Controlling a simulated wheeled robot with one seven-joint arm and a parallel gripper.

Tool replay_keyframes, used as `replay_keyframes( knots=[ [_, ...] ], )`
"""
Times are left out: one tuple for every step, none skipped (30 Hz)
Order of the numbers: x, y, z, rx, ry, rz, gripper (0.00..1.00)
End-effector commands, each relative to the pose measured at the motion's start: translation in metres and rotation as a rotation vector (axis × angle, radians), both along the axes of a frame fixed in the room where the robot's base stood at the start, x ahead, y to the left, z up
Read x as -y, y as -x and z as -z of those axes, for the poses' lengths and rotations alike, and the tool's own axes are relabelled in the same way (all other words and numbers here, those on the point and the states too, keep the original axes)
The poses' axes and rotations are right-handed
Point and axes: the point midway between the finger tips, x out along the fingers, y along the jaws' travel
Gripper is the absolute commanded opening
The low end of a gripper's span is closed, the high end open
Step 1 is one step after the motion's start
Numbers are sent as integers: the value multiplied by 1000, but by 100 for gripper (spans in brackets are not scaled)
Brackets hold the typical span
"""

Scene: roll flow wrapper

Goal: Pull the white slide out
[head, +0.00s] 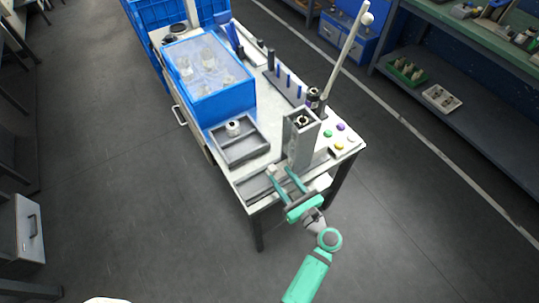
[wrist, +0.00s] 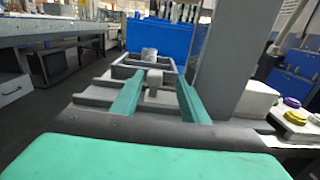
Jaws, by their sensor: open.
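My gripper (head: 281,173) is open at the near edge of the workbench, with its green fingers pointing over the grey rail track (head: 256,186). In the wrist view my gripper (wrist: 158,76) has a finger on each side of a small pale block (wrist: 154,82), which looks like the white slide's upright part. Visible gaps separate the block from both fingers. The block also shows as a small light piece in the head view (head: 271,169), just by the left fingertip. The slide's lower part is hard to make out.
A tall grey hollow column (head: 300,145) stands close to the right of my gripper. Behind the track is a grey tray (head: 240,153) holding a white cylinder (head: 233,128). A blue bin (head: 222,104) stands beyond. Coloured buttons (head: 340,127) lie right of the column.

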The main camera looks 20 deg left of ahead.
Motion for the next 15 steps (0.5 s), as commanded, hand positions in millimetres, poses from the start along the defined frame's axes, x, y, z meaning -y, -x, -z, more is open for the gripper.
replay_keyframes(
  knots=[
    [-8, -4, 0, 0, 0, -4, 41],
    [-12, -7, 0, -1, 1, -5, 41],
    [-19, -11, 0, 0, 1, -7, 41],
    [-24, -14, 0, 0, 1, -8, 41],
    [-29, -18, 0, 1, 2, -9, 41],
    [-35, -22, 0, 1, 2, -10, 41],
    [-41, -25, 0, 1, 2, -12, 41],
    [-44, -28, 0, 0, 1, -11, 41],
    [-49, -33, 0, 1, 2, -9, 41],
    [-52, -36, 0, 1, 2, -9, 41],
    [-55, -39, 0, 1, 2, -7, 41],
    [-59, -42, 0, 1, 2, -6, 41],
    [-61, -45, 0, 1, 2, -5, 41],
    [-63, -48, 0, 1, 2, -3, 41],
    [-66, -51, 0, 1, 2, -1, 41]
  ],
)
